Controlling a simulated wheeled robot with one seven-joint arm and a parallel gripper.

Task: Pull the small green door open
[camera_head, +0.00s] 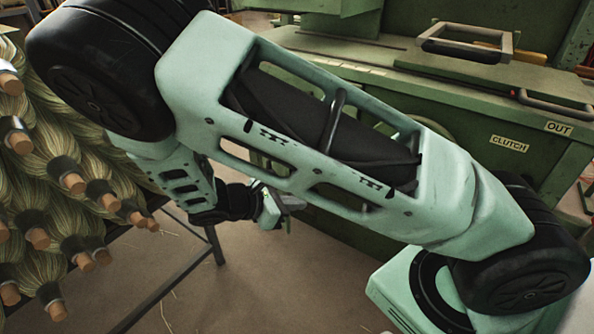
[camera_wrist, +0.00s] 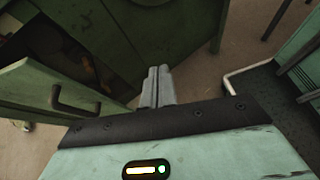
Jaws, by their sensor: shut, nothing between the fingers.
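The small green door (camera_wrist: 40,95) is at the left of the wrist view, with a dark bent handle (camera_wrist: 76,104) on its face. It stands at an angle to the machine, and a dark opening (camera_wrist: 62,45) shows behind its upper edge. My gripper (camera_wrist: 157,84) is shut and empty, its fingers side by side to the right of the handle and apart from it. Whether the fingers touch the door's edge I cannot tell. In the camera_head view my gripper (camera_head: 287,203) is low behind my arm, and I cannot make out the door there.
The green machine (camera_head: 460,95), with CLUTCH and OUT labels, fills the back right of the camera_head view. A rack (camera_head: 170,275) of straw broom bundles (camera_head: 60,170) with wooden ends stands at the left. Bare floor (camera_head: 270,290) shows between them.

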